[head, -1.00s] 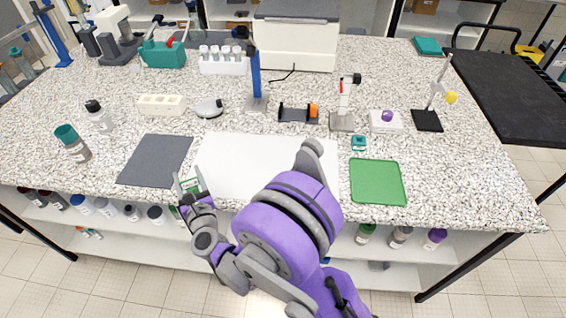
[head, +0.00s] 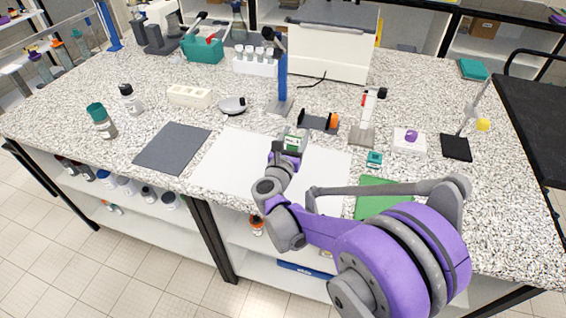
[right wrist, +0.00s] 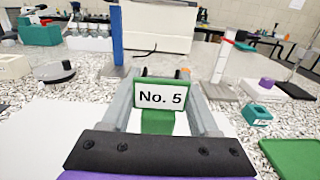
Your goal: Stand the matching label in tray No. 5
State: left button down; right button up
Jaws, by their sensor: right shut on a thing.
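My right gripper (head: 290,150) is shut on a green label holder (right wrist: 158,122) whose white face (right wrist: 161,96) reads "No. 5" in the right wrist view. The label stands upright between the fingers, above the white sheet (head: 232,160). In the head view the label (head: 292,143) is small and partly hidden by my gripper. A flat green tray (head: 372,203) lies right of the sheet, partly covered by my right arm; it also shows in the right wrist view (right wrist: 295,155). No number is readable on any tray. My left gripper is not in view.
A dark grey mat (head: 172,148) lies left of the sheet. Behind the label stand a blue post (head: 283,85), a black cradle with an orange end (head: 318,122) and a white-and-red stand (head: 366,115). A small teal block (head: 374,160) sits near the green tray.

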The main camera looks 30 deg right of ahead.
notch_tip(320, 180, down, 8)
jog(key=shift+r+b, duration=0.1)
jog(key=shift+b, duration=0.4)
jog(key=shift+f, duration=0.2)
jog(key=o, duration=0.9)
jog(key=shift+f, duration=0.1)
jog(key=shift+c, duration=0.2)
jog(key=o, duration=0.5)
jog(key=shift+c, duration=0.2)
